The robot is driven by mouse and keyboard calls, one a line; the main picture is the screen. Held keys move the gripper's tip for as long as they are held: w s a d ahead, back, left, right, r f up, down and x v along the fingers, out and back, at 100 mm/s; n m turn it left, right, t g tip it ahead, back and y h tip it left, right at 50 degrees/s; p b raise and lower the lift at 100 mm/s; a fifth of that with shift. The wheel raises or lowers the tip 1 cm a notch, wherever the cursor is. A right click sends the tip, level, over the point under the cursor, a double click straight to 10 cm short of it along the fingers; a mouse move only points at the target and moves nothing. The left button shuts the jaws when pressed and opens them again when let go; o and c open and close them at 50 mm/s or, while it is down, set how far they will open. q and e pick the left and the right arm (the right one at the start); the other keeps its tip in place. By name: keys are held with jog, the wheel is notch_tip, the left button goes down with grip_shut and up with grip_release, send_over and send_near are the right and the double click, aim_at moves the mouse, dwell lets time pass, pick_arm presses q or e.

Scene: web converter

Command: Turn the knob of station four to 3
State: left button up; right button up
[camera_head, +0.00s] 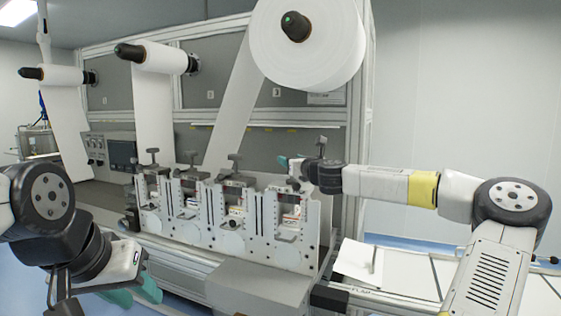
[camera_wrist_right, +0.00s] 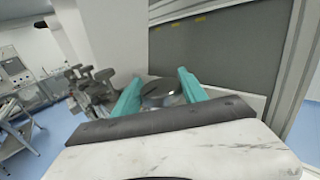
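The web converter's stations stand in a row in the head view, with dark T-shaped knobs on the three left ones, such as the third knob (camera_head: 234,160). My right gripper (camera_head: 288,164) is over the rightmost station (camera_head: 292,212), whose knob is hard to make out there. In the right wrist view a round grey knob top (camera_wrist_right: 160,93) lies between the teal fingers of my right gripper (camera_wrist_right: 160,82). The fingers are apart; contact is not clear. The knob's setting cannot be read. My left gripper (camera_head: 134,292) is open and empty, low at the left.
A large white roll (camera_head: 310,42) and two smaller rolls hang above, with webs running down to the stations. A frame post (camera_head: 357,110) stands behind my right gripper. A white-topped table (camera_head: 410,272) is at the right. A control panel (camera_head: 110,152) is at the left.

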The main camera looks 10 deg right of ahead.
jog(key=shift+c, duration=1.2)
jog(key=shift+m+h, duration=0.3)
jog(key=shift+h, duration=0.1)
jog(key=m+h, duration=0.2)
jog(key=h, duration=0.1)
jog(key=shift+a+r, duration=0.1)
jog(key=shift+a, duration=0.05)
jog(key=m+h, duration=0.1)
jog(key=h, duration=0.2)
jog(key=m+h, duration=0.2)
jog(key=shift+a+m+g+h, duration=0.1)
jog(key=shift+m+g+h, duration=0.2)
jog(key=shift+h, duration=0.1)
jog(key=m+g+h, duration=0.2)
jog(key=m+h, duration=0.1)
jog(key=h, duration=0.1)
jog(key=shift+m+g+h, duration=0.3)
jog(key=shift+g+h, duration=0.1)
jog(key=m+g+h, duration=0.5)
jog(key=g, duration=0.1)
jog(key=shift+m+g, duration=0.3)
jog(key=shift+g, duration=0.1)
jog(key=shift+d+m+g+h, duration=0.1)
jog(key=shift+m+g+h, duration=0.35)
jog(key=shift+m+g, duration=0.65)
jog(key=shift+d+m+g+h, duration=0.1)
jog(key=shift+m+g+h, duration=0.45)
jog(key=shift+g, duration=0.95)
jog(key=shift+m+g, duration=0.85)
jog(key=shift+g, duration=0.45)
